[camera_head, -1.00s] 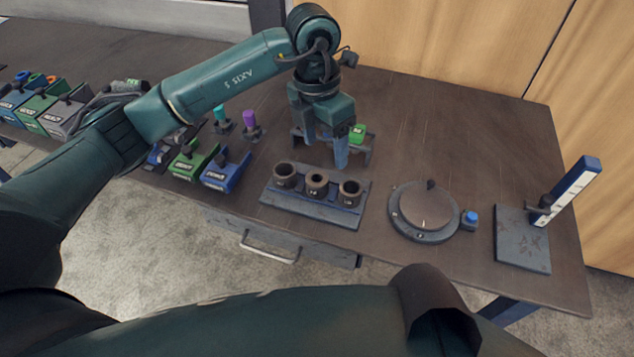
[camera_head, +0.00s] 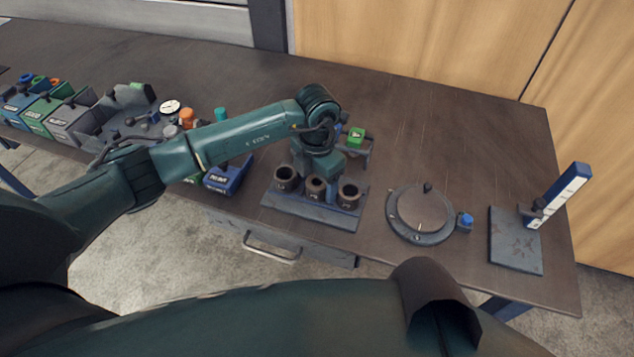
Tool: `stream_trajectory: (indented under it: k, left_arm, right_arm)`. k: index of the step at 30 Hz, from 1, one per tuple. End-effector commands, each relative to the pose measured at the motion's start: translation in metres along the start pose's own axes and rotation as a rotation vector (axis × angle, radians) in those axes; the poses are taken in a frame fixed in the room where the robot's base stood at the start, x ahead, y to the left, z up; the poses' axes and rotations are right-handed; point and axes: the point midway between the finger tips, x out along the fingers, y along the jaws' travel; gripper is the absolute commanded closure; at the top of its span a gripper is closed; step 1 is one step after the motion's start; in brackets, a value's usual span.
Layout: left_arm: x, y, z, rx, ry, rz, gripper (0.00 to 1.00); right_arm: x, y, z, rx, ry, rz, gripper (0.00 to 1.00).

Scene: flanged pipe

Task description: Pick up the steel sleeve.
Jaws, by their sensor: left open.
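Three dark, ring-topped sleeves stand upright in a row on a grey rack (camera_head: 312,211): a left one (camera_head: 286,180), a middle one (camera_head: 315,188) and a right one (camera_head: 348,197). I cannot tell by look which of them is the steel sleeve. My left gripper (camera_head: 334,188) points down at the rack, open, with its fingers low around the middle and right sleeves. A finger shows between those two; the other is hard to make out. Whether it touches a sleeve I cannot tell. My right gripper is not in view.
A small stand with a green block (camera_head: 356,136) is behind the gripper. Labelled bins (camera_head: 45,112) line the left. The back right is clear.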

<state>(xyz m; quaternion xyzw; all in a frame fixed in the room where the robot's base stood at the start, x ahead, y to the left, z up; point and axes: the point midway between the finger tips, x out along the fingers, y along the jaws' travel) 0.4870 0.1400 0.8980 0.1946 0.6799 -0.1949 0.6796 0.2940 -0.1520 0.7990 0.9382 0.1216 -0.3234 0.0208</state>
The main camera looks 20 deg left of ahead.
Motion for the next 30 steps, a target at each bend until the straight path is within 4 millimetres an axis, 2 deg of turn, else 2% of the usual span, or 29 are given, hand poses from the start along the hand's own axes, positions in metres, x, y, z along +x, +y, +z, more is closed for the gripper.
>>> stream_trajectory:
  k: [3,10,30]
  left_arm:
    - [0.0092,0.0001,-0.0005,-0.001,0.001,0.0,0.34]
    - [0.0105,0.0002,-0.0002,0.0,0.0,0.001,0.34]
    - [0.0099,0.0004,-0.0002,0.0,0.0,0.001,0.89]
  right_arm:
    - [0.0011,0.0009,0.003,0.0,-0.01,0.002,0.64]
    - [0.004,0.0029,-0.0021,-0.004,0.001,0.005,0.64]
    - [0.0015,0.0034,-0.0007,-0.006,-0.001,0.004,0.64]
